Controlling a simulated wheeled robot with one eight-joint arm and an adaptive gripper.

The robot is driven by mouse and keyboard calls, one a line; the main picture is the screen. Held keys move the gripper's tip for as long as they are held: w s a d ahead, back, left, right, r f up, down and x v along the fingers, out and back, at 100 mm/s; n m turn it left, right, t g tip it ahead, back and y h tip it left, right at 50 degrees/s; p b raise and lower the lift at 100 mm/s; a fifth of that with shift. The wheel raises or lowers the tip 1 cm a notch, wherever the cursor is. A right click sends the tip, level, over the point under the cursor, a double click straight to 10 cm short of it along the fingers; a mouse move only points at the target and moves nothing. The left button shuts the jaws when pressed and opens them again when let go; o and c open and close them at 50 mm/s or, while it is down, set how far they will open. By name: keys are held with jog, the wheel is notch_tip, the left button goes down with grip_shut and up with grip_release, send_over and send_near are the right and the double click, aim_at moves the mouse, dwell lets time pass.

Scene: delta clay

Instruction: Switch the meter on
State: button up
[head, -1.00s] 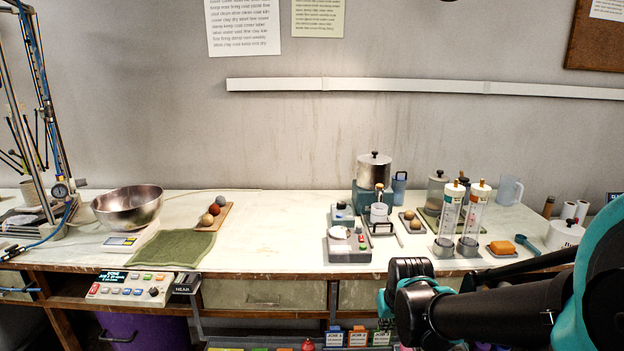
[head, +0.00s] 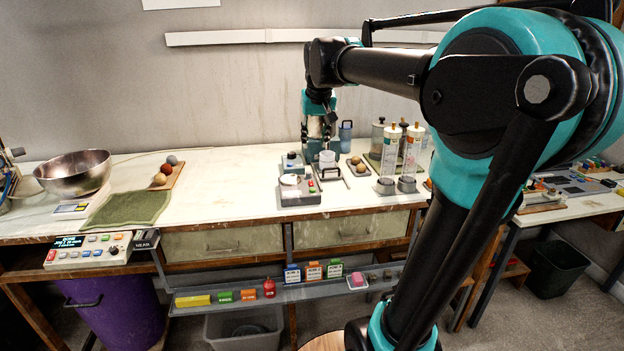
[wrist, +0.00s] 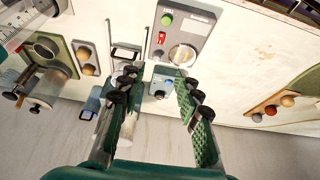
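A grey instrument (head: 299,190) stands near the bench's front edge, with a pale round disc on top and small green and red controls. In the wrist view it (wrist: 181,32) shows a green button, a red switch and the disc. A smaller grey-teal box with a dark knob (head: 291,162) stands just behind it; it also shows in the wrist view (wrist: 159,88). I cannot tell which of the two is the meter. My gripper (wrist: 157,82) points down above the small box, fingers apart and nothing clearly held. In the head view it (head: 318,138) hangs behind the instruments.
A white cup (head: 327,159) on a stand is close to the gripper. Two clear cylinders (head: 411,150), a blue bottle (head: 346,135) and brown balls (head: 357,165) stand to the right.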

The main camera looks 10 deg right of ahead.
aim_at(311, 181)
jog(key=x, duration=1.7)
jog(key=shift+w+f, duration=0.1)
jog(key=shift+w, duration=0.05)
grip_shut()
